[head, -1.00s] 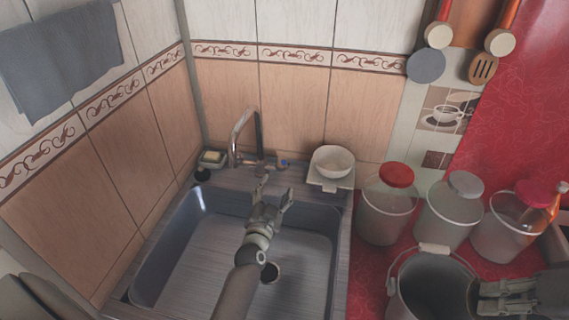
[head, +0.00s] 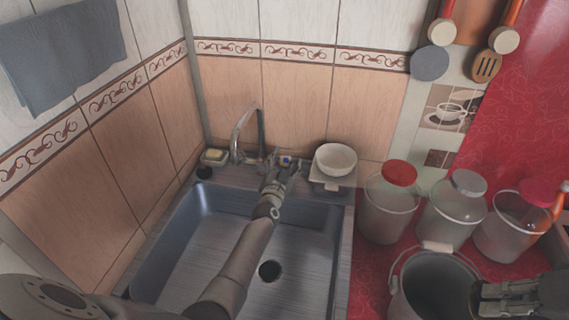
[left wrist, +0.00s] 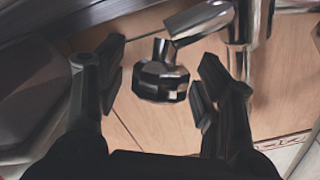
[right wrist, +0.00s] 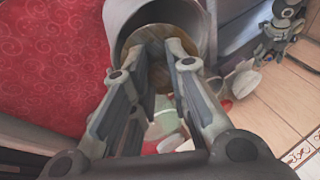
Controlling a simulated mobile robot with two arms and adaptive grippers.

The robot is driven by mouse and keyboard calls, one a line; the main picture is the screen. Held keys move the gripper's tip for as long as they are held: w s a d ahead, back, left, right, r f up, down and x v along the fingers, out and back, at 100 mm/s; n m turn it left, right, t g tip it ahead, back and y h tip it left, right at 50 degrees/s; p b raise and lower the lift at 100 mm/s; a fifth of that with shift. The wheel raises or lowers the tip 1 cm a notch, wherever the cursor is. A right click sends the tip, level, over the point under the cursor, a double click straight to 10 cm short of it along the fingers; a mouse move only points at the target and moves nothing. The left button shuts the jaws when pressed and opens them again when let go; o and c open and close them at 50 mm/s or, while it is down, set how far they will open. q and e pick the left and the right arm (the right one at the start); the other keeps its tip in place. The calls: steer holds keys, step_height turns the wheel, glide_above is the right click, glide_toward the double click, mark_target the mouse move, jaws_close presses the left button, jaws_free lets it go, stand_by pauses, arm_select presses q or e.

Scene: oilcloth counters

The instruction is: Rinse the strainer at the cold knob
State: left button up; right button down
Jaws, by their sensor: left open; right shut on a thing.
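The cold knob, marked blue (head: 286,161), is at the sink's back edge right of the chrome faucet (head: 238,135). My left gripper (head: 282,168) is open at it. In the left wrist view a faceted chrome knob (left wrist: 160,82) lies between the spread fingertips, apparently untouched. My right gripper (head: 478,296) is at the right side of a grey bucket (head: 400,300). In the right wrist view it is shut on a brown round thing (right wrist: 157,58) in front of the bucket mouth. I cannot tell if that is the strainer; no other strainer is clearly visible.
The sink basin (head: 215,245) is empty, with a dark drain. A soap dish (head: 214,156) is left of the faucet, a white bowl (head: 335,157) on a stand right of it. Several lidded jars, one with a red lid (head: 399,173), line the right counter behind the bucket.

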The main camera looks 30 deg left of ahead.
arm_select(q)
steer(key=c, duration=1)
steer(key=shift+d+n+y, duration=0.15)
steer(key=shift+n+y, duration=0.75)
steer(key=shift+y, duration=0.1)
steer(key=shift+n+g+y+b, duration=0.3)
steer(key=shift+n+y+b, duration=0.2)
steer(key=shift+n+y, duration=0.75)
arm_select(e)
steer(key=shift+f, duration=0.5)
arm_select(q)
steer(key=o, duration=1)
steer(key=shift+m, duration=0.25)
arm_select(e)
steer(key=shift+r, duration=0.1)
